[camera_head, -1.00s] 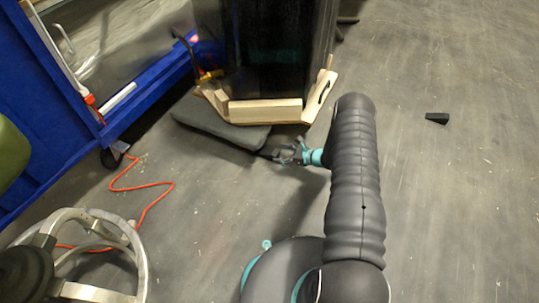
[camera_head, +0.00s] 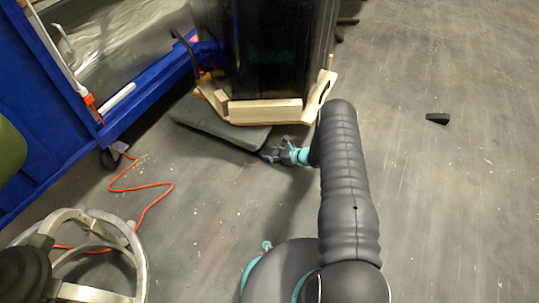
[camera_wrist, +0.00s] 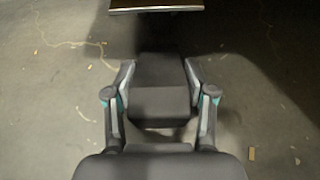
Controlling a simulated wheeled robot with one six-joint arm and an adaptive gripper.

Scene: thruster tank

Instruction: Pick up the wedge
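A dark, grey-black wedge (camera_wrist: 160,100) lies on the floor in the wrist view, its blunt end toward me. My gripper (camera_wrist: 160,63) has its fingers spread, one on each side of the wedge. The fingertips are very close to its sides; I cannot tell whether they touch. In the head view my gripper (camera_head: 266,153) is low over the floor, by the front edge of a dark mat, and the wedge there cannot be made out from it. Another black wedge (camera_head: 437,118) lies alone on the floor at the right.
A dark tank with a wooden base (camera_head: 265,110) stands just beyond my gripper, partly over the dark grey mat (camera_head: 220,130). A blue frame (camera_head: 150,95) is at the left. An orange cable (camera_head: 150,187) and a metal-ringed object (camera_head: 125,232) lie nearer. The right floor is mostly clear.

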